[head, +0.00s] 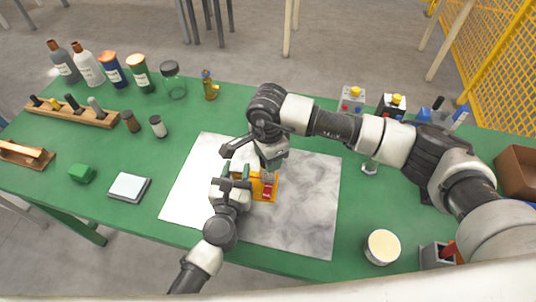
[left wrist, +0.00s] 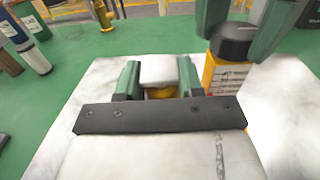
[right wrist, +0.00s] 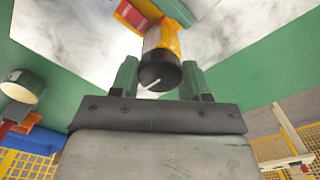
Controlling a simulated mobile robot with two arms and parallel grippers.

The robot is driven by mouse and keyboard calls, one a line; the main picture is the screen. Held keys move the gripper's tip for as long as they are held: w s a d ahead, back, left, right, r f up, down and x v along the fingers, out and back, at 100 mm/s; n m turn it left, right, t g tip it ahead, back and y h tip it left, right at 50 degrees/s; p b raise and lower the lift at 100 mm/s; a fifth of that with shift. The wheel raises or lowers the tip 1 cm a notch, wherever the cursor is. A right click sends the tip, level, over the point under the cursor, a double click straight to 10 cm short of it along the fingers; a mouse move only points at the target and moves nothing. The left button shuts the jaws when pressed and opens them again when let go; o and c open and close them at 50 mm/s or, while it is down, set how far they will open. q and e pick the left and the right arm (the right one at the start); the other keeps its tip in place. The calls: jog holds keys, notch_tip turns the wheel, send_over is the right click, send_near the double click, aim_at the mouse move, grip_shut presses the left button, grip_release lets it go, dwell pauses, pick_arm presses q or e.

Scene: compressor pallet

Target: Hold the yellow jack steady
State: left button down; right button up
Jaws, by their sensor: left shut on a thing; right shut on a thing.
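The yellow jack (head: 270,186), with a red part, stands on the pale marbled sheet (head: 310,205) in the middle of the table. My left gripper (head: 238,172) is at its left side. In the left wrist view its green fingers (left wrist: 158,80) are shut on a whitish block with yellow below it, which looks like part of the jack. The jack's labelled yellow body (left wrist: 228,78) and black cap show beside it. My right gripper (head: 268,165) reaches in above the jack. In the right wrist view its fingers (right wrist: 158,80) are around the black cap (right wrist: 160,70). The contact is partly hidden.
Bottles and jars (head: 113,70) line the back left, with a wooden rack (head: 75,115) before them. A round cream-topped container (head: 382,246) stands front right. The sheet's right part is clear.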

jog(key=shift+s, duration=0.1)
dwell(0.4)
jog(key=o, duration=0.9)
jog(key=shift+r, duration=0.1)
notch_tip(320, 180, up, 12)
jog(key=shift+f, duration=0.1)
jog(key=shift+c, duration=0.3)
